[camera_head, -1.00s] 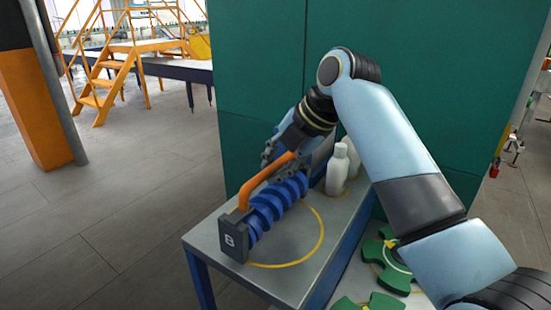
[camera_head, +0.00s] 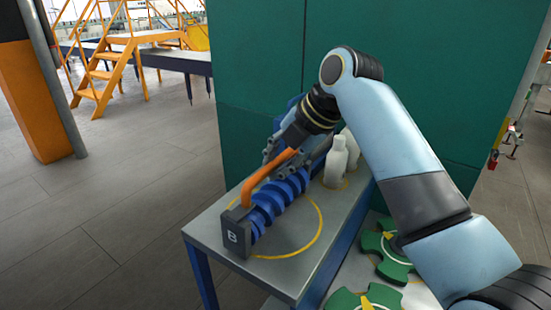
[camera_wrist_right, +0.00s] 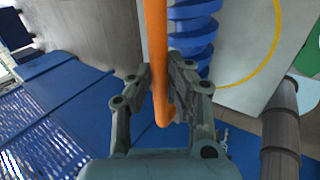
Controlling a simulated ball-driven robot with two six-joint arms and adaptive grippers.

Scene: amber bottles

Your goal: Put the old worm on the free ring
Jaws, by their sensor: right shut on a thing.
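The worm (camera_head: 268,208) is a blue screw with a black end plate marked B and an orange handle (camera_head: 262,176). It is at the left edge of the grey tabletop, overlapping the left side of a yellow ring (camera_head: 321,228). The rest of that ring is bare. My right gripper (camera_head: 282,152) is at the handle's far end; in the right wrist view it (camera_wrist_right: 168,100) is shut on the orange handle (camera_wrist_right: 155,45), with the blue screw (camera_wrist_right: 192,35) beside it. The worm's far end is partly hidden by the gripper. My left gripper does not show.
White bottles (camera_head: 337,162) stand behind the worm, with part of a second yellow ring at their base. Green wheel-shaped parts (camera_head: 385,250) lie lower, right of the table. A green wall (camera_head: 255,80) stands close behind. Open floor lies left.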

